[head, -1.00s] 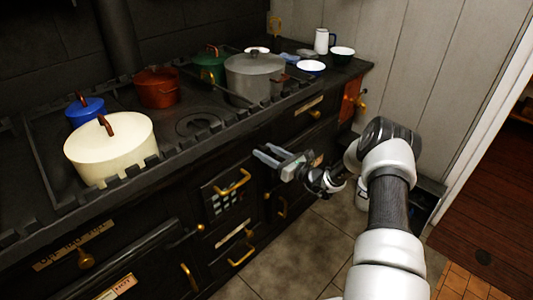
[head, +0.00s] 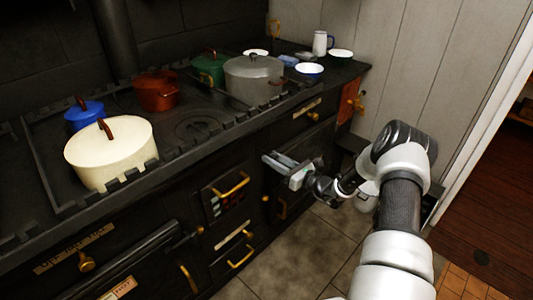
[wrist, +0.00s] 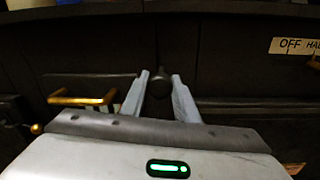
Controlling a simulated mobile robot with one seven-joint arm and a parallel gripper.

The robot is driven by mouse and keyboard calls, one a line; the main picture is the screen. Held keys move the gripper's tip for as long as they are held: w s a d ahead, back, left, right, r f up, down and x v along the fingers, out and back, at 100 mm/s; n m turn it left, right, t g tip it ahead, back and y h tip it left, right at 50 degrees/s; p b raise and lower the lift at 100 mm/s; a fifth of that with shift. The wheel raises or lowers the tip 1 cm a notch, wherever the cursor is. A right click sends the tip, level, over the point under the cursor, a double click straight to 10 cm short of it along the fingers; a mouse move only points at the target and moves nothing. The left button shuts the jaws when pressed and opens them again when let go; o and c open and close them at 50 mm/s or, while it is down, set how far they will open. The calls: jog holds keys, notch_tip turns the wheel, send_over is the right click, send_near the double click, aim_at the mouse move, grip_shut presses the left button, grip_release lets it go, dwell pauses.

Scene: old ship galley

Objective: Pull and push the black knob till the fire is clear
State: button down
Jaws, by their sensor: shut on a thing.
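The black knob (wrist: 160,87) is a small dark round knob on the black stove front. In the wrist view it sits between the two pale grey-blue fingers of my gripper (wrist: 160,77), which is shut on it. In the head view my gripper (head: 277,160) is at the stove front, right of the barred firebox door (head: 226,188) with its brass handle; the knob cannot be made out there. No clear flame shows; some small pale and reddish patches show behind the bars.
The stove top (head: 190,122) holds a cream pot (head: 110,157), a blue pot (head: 84,117), a copper pot (head: 156,93), a green pot (head: 208,70) and a grey pot (head: 254,80). Brass handles stick out of the front. The tiled floor (head: 285,255) before it is clear.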

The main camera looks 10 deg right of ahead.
jog(key=shift+v, duration=1.2)
jog(key=shift+a, duration=0.1)
jog(key=c, duration=1.4)
grip_release()
jog(key=p+v, duration=0.2)
jog(key=v, duration=1.5)
jog(key=shift+s, duration=0.3)
